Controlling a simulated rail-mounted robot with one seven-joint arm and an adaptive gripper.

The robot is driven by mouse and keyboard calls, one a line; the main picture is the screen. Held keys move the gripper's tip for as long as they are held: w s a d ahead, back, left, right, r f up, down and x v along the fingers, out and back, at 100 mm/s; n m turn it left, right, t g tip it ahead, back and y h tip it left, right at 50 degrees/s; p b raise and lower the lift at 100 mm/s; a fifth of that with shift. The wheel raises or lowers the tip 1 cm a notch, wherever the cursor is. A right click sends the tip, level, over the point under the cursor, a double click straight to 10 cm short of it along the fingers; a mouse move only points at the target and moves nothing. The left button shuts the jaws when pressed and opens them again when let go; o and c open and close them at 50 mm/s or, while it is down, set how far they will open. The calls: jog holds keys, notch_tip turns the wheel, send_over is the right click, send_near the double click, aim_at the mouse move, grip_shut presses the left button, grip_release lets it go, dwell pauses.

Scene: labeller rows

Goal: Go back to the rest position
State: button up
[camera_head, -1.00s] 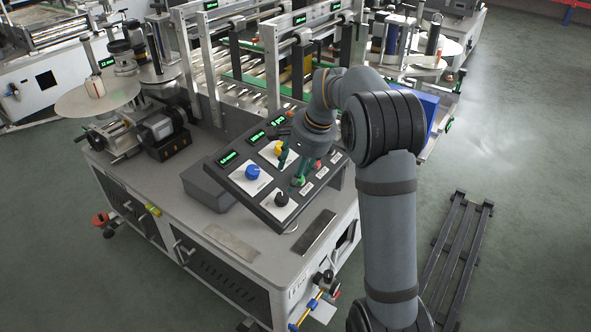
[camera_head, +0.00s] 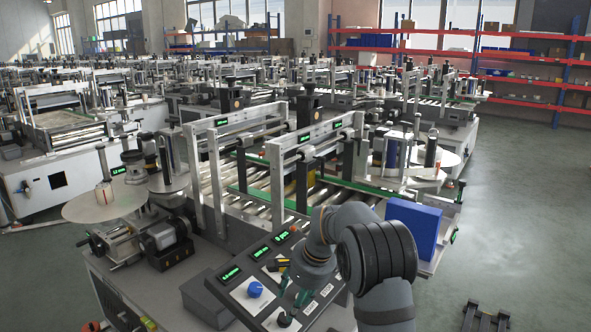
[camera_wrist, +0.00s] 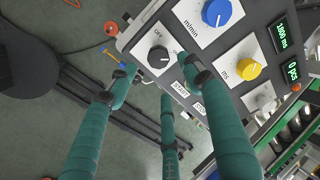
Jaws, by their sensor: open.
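My gripper (camera_head: 290,296) hangs over the control panel (camera_head: 226,310) at the front of the nearest labelling machine. In the wrist view its green fingers (camera_wrist: 158,78) are spread apart with nothing between them. The fingertips are close to a black knob (camera_wrist: 158,57) labelled OFF and the START label. I cannot tell whether any finger touches the panel. A blue knob (camera_wrist: 216,12) and a yellow knob (camera_wrist: 248,69) sit further along the panel. In the head view the blue knob (camera_head: 255,289) is clear, and my arm covers the panel's right part.
The machine's metal frame and rollers (camera_head: 262,190) stand just behind the panel. A blue box (camera_head: 412,228) is right of my arm. A dark slatted rack (camera_head: 484,316) lies on the floor at lower right. Open floor (camera_head: 520,220) lies to the right.

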jog(key=x, duration=0.7)
jog(key=shift+f, duration=0.2)
